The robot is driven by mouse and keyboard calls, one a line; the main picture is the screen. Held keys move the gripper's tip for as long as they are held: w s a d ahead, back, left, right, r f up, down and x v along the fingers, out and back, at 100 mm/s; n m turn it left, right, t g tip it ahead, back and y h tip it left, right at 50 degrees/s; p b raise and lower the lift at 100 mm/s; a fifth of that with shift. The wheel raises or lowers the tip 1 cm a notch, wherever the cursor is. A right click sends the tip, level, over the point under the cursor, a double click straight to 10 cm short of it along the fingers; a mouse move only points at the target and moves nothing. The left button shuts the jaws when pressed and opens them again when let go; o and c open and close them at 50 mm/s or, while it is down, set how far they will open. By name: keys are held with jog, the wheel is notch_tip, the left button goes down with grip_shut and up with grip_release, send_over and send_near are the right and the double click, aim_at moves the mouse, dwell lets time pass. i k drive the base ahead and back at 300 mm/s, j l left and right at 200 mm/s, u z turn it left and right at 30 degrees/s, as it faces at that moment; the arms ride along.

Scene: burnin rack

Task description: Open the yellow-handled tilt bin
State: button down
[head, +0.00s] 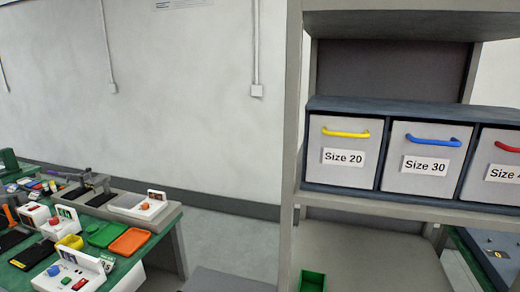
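The yellow-handled tilt bin (328,179) is the leftmost bin in a dark grey housing on a rack shelf, in the right half of the head view. Its front is light grey, with a "Size 20" label (343,158) below the yellow handle (346,133). The front looks flush with the bin beside it, so the bin appears closed. My gripper is not in view.
A blue-handled bin (425,185) and a red-handled bin (490,195) sit to its right. The rack's left upright (290,140) stands just left of the bins. A green box (312,281) is below. A cluttered green bench (120,270) is at left.

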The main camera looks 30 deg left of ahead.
aim_at(320, 145)
jog(key=u, duration=0.7)
